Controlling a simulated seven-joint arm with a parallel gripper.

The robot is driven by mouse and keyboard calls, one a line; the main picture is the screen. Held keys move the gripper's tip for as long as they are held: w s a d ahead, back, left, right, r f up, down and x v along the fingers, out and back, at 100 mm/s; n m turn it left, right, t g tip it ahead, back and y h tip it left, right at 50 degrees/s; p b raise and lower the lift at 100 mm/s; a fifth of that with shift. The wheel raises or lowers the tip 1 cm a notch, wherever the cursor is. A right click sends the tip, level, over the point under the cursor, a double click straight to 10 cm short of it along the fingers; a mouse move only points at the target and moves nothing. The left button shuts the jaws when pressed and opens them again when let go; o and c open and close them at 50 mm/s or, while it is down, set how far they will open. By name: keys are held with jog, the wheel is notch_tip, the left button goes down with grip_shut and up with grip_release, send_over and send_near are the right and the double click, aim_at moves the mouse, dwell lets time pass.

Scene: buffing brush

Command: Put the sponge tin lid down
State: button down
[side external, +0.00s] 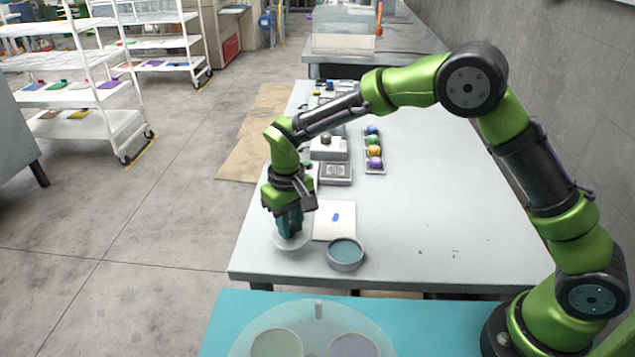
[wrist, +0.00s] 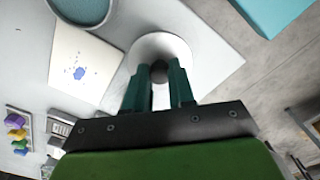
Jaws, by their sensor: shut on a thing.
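The sponge tin lid is a pale round disc (side external: 290,239) with a dark knob between my fingers; it also shows in the wrist view (wrist: 162,46). My gripper (side external: 289,224) points down with its teal fingers shut on the lid's knob (wrist: 160,70). The lid is at or just above the table near its left front edge; I cannot tell whether it touches. The open sponge tin (side external: 345,254), a grey round tin with a teal inside, stands to the right of the lid. It is partly in the wrist view (wrist: 84,8) at the top left.
A white sheet with a blue mark (side external: 334,220) lies behind the tin, close to the lid. A grey block (side external: 335,173) and a tray of coloured balls (side external: 374,150) stand farther back.

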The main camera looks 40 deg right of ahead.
jog(key=shift+w+a+f, duration=0.1)
jog(key=shift+w+f, duration=0.05)
jog(key=shift+w, duration=0.15)
jog(key=shift+s+f, duration=0.1)
jog(key=shift+f, duration=1.55)
jog(key=shift+f, duration=0.15)
jog(key=c, duration=1)
grip_release()
jog(key=shift+o, duration=0.2)
